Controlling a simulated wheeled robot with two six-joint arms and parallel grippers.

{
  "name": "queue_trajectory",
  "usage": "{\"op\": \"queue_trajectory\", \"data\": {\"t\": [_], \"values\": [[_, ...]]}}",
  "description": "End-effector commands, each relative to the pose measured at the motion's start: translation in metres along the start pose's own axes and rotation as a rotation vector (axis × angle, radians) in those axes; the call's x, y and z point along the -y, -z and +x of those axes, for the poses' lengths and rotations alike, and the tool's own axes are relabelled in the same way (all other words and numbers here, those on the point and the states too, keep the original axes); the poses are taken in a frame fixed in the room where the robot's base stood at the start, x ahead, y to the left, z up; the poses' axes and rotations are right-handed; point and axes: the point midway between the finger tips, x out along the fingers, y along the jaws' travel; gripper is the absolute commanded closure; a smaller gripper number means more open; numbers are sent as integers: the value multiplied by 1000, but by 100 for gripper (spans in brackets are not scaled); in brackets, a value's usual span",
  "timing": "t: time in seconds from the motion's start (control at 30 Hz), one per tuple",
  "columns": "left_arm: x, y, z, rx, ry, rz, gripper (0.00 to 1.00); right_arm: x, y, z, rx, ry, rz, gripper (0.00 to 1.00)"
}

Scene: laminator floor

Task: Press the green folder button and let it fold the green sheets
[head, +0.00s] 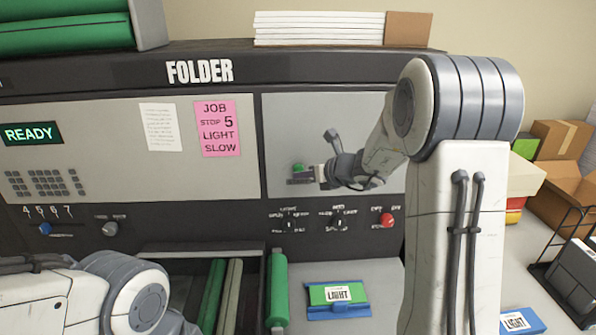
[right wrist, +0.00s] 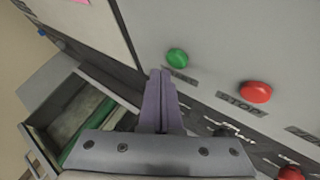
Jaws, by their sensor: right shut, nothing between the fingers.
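The green button (right wrist: 177,57) is on the folder's light grey panel in the right wrist view, above a label that appears to read START. In the head view it shows as a small green spot (head: 298,167) beside my right gripper (head: 297,181). My right gripper is shut and empty. In the right wrist view its fingertips (right wrist: 161,74) are just left of and below the button, with a small visible gap in the picture; contact depth cannot be told. The folder (head: 358,110) has a READY display (head: 32,134). A green LIGHT packet (head: 338,293) lies below. My left gripper is out of view.
A red STOP button (right wrist: 255,92) is right of the green one. Another red button (head: 387,220) and several knobs line the lower panel. Green rollers (head: 277,290) and cardboard boxes (head: 565,185) stand nearby.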

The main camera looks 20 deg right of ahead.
Motion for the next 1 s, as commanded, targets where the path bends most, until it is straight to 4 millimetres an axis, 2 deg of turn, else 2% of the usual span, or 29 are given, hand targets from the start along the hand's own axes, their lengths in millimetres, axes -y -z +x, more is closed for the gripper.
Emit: {"op": "queue_trajectory", "data": {"t": [1.0], "values": [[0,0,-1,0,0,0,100,5,-5,6,0,0,0,100]]}}
